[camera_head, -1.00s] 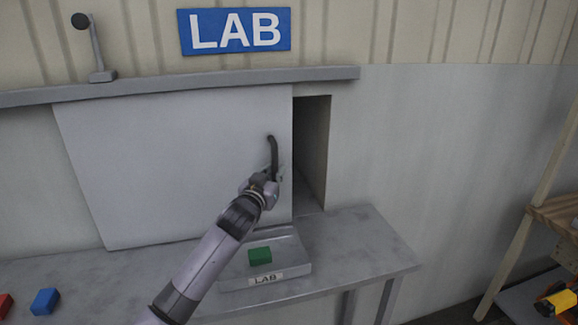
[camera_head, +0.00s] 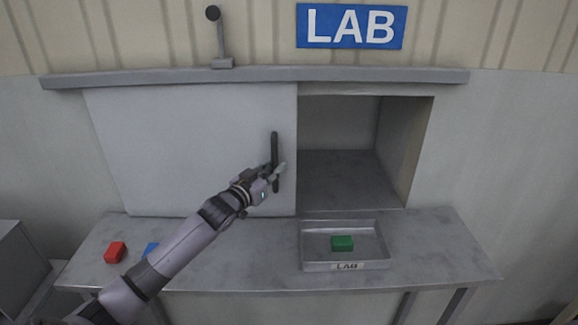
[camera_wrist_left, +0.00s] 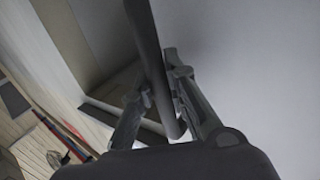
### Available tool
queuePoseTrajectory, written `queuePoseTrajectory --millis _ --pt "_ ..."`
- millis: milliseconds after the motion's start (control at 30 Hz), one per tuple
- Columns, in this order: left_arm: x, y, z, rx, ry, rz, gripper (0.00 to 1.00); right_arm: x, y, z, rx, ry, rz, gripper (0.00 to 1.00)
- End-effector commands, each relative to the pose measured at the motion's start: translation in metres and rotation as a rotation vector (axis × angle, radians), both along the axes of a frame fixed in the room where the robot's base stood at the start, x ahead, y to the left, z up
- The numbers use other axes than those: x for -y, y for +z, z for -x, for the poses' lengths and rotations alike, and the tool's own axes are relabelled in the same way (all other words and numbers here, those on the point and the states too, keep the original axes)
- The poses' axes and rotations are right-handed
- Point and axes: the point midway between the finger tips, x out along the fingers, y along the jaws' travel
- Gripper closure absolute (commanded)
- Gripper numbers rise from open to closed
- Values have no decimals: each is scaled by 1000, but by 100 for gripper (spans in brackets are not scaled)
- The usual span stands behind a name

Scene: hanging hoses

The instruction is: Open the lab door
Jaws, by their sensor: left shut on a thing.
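The lab door (camera_head: 190,140) is a pale grey sliding panel under a rail. It stands partly slid to the left, and a wide opening (camera_head: 345,150) shows to its right. A dark vertical bar handle (camera_head: 274,146) is near the door's right edge. My left gripper (camera_head: 275,172) is shut on the handle at its lower half. In the left wrist view the handle (camera_wrist_left: 148,50) passes between the two fingers (camera_wrist_left: 155,100). A blue LAB sign (camera_head: 352,27) is on the wall above the opening. My right gripper is not in view.
A grey bench (camera_head: 430,240) runs below the door. On it are a LAB tray (camera_head: 312,255) holding a green block (camera_head: 342,243), a red block (camera_head: 115,252), and a blue block (camera_head: 151,249) partly behind my arm. A grey rail (camera_head: 130,78) runs above the door.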

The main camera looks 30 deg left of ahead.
Motion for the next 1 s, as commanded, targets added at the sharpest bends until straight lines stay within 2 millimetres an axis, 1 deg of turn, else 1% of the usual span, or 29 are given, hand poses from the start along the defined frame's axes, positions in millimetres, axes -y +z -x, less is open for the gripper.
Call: queuePoseTrajectory --millis 100,400,433,733,933,1000 --pt "-4 -1 2 -1 1 -1 100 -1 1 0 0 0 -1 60" --pt "-4 -1 2 -1 1 0 100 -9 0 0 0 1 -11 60" --pt "-4 -1 2 -1 1 0 86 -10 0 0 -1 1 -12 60" --pt "-3 0 2 0 0 1 66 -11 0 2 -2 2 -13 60" --pt "-3 0 2 1 0 1 65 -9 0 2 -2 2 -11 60" --pt "-3 0 2 1 0 1 65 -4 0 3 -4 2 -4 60"
